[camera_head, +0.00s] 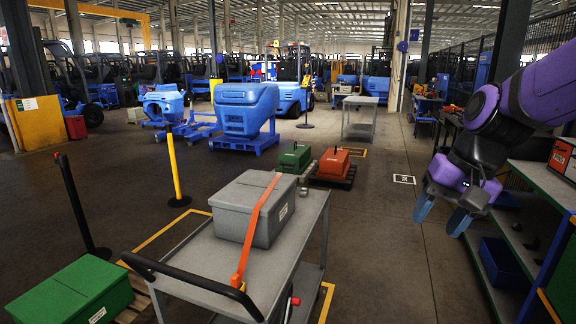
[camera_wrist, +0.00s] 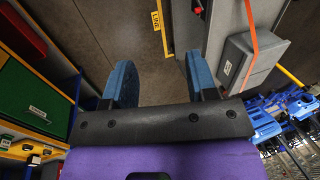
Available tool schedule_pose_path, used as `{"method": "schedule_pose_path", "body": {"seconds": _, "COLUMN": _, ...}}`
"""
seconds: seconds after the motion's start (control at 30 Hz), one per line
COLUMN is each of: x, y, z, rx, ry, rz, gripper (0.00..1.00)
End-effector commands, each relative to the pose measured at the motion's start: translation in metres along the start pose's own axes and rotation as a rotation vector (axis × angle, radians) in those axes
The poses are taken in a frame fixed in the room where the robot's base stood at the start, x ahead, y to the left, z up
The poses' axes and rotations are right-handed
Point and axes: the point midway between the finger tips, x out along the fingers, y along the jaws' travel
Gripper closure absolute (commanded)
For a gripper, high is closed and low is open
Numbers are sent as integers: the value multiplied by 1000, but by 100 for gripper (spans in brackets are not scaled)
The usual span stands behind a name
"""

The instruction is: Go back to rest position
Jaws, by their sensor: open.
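My gripper (camera_head: 441,207) is at the right in the head view, at the end of my purple arm. Its two blue fingers are apart, and nothing is between them. In the wrist view my gripper (camera_wrist: 160,80) also shows open, with bare floor beyond the fingers. It hangs between the cart and the shelf, touching neither as far as I can see.
A grey cart (camera_head: 188,262) carries a grey box (camera_head: 262,208) with an orange strap (camera_head: 258,228). A shelf (camera_head: 548,186) stands close at right. Green (camera_head: 293,158) and orange (camera_head: 333,163) boxes sit behind the cart. A yellow post (camera_head: 174,168) stands left. Floor between cart and shelf is clear.

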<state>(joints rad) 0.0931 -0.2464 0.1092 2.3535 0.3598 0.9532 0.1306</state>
Motion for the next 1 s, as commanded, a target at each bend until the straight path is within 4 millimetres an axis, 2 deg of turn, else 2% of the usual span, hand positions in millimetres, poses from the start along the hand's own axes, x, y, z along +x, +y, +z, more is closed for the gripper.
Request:
{"method": "schedule_pose_path", "body": {"seconds": 0.03, "x": -10, "y": 5, "z": 10, "rx": -35, "ry": 39, "rz": 14, "gripper": 48}}
{"method": "schedule_pose_path", "body": {"seconds": 0.2, "x": -35, "y": 24, "z": 37, "rx": -143, "ry": 148, "rz": 69, "gripper": 48}}
{"method": "schedule_pose_path", "body": {"seconds": 0.5, "x": -66, "y": 58, "z": 82, "rx": -307, "ry": 323, "rz": 161, "gripper": 48}}
{"method": "schedule_pose_path", "body": {"seconds": 0.7, "x": -74, "y": 72, "z": 96, "rx": -360, "ry": 384, "rz": 194, "gripper": 48}}
{"method": "schedule_pose_path", "body": {"seconds": 1.0, "x": -75, "y": 74, "z": 98, "rx": -369, "ry": 393, "rz": 201, "gripper": 48}}
